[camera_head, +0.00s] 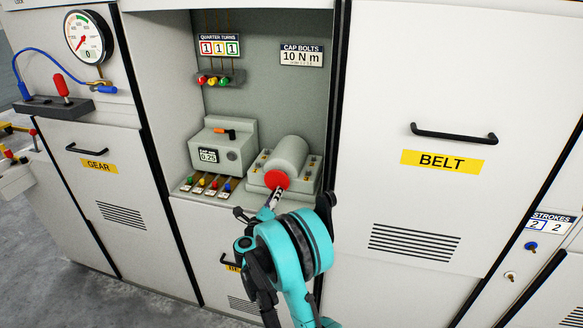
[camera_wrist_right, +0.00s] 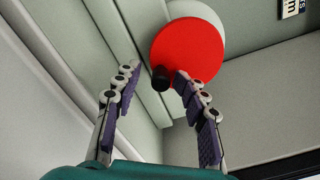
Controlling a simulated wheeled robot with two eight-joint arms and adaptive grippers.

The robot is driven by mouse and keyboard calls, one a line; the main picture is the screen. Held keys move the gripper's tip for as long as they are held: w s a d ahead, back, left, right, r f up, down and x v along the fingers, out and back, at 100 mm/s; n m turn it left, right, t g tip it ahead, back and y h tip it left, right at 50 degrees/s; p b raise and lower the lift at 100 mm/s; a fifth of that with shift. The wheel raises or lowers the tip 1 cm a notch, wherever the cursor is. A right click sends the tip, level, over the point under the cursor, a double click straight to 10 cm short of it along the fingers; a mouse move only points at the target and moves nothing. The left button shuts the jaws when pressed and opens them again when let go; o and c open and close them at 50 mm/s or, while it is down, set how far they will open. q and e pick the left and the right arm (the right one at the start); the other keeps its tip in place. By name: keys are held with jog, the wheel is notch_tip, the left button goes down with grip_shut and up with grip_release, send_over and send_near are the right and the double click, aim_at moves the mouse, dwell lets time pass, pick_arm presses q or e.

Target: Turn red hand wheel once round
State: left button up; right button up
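The red hand wheel (camera_head: 276,180) sits on the front end of a grey cylindrical housing (camera_head: 287,157) inside the open bay. In the right wrist view the wheel (camera_wrist_right: 188,53) is a flat red disc with a short black handle (camera_wrist_right: 160,78) at its lower left edge. My right gripper (camera_head: 272,200) is just in front of the wheel. Its two fingers (camera_wrist_right: 155,80) are apart, one on each side of the handle; I cannot tell whether either touches it. The turquoise wrist hides part of the bay's lower front. My left gripper is not in view.
A grey unit with an orange lever (camera_head: 229,132) stands left of the wheel, with several coloured pegs (camera_head: 206,185) before it. A gauge (camera_head: 88,38) and red lever (camera_head: 60,86) are at far left.

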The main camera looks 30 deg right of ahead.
jog(key=v, duration=0.6)
jog(key=shift+a, duration=0.1)
dwell(0.4)
jog(key=w+a+r+n+t+y, duration=0.2)
jog(key=a+r+n+t+y, duration=0.4)
jog(key=a+r+n, duration=0.45)
jog(key=s+a+r+n+y, duration=0.5)
jog(key=a+n+y, duration=0.35)
jog(key=n, duration=0.35)
jog(key=s+a+f+n+g+y, duration=0.1)
jog(key=s+a+f+n+g, duration=0.1)
jog(key=s+f+n+g, duration=0.3)
jog(key=s+a+f+n+y, duration=0.1)
jog(key=s+a+n, duration=0.15)
jog(key=s, duration=0.35)
jog(key=s+d+f+n+g+h, duration=0.1)
jog(key=s+d+f+n+g, duration=0.1)
jog(key=s+f, duration=0.2)
jog(key=s+d+f+n+g+h, duration=0.1)
jog(key=s+f, duration=0.4)
jog(key=s, duration=0.6)
jog(key=d+n+g, duration=0.1)
jog(key=g, duration=0.1)
jog(key=shift+d+f+n+g+h, duration=0.3)
jog(key=shift+d+n+h, duration=0.05)
jog(key=shift+n, duration=0.05)
